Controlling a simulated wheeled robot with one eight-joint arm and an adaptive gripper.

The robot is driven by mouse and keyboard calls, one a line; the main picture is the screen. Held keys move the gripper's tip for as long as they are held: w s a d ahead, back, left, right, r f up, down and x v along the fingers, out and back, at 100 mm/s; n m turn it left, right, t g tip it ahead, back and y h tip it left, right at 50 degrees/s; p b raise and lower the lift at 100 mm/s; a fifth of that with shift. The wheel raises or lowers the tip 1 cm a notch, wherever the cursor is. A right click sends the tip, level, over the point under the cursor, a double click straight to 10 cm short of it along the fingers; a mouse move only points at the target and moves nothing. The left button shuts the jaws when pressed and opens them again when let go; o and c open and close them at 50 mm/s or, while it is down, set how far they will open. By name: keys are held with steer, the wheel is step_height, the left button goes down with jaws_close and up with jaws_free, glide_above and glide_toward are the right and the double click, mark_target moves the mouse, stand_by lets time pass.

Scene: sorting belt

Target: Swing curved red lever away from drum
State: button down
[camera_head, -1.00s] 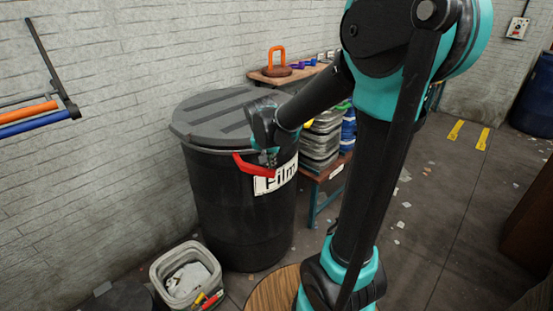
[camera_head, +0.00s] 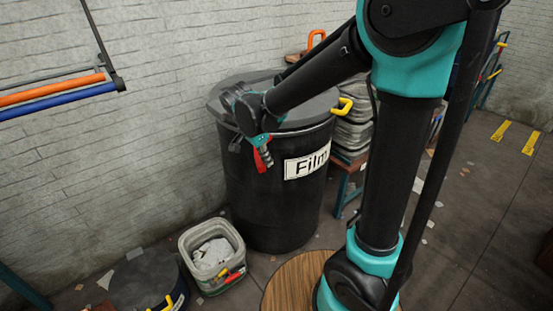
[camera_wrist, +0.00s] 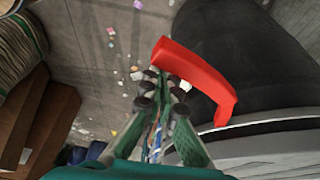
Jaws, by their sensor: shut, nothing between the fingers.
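The black drum (camera_head: 262,205) stands by the wall with a dark lid and a white "Film" label (camera_head: 306,163). The curved red lever (camera_head: 262,160) is at the drum's upper front, left of the label. In the wrist view the lever (camera_wrist: 200,78) stands out from the drum's rim, its bent free end away from the drum wall (camera_wrist: 235,50). My gripper (camera_head: 260,143) is shut and empty, right at the lever. In the wrist view its fingertips (camera_wrist: 163,82) lie beside the lever's free end; I cannot tell whether they touch.
A yellow handle (camera_head: 345,106) shows at the drum's right rim. A grey bin (camera_head: 212,258) with scraps stands on the floor at front left. Stacked trays (camera_head: 352,135) are right of the drum. A wall rack (camera_head: 55,95) hangs at left. Open floor lies at right.

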steer(key=shift+a, duration=0.75)
steer(key=shift+w+a, duration=0.1)
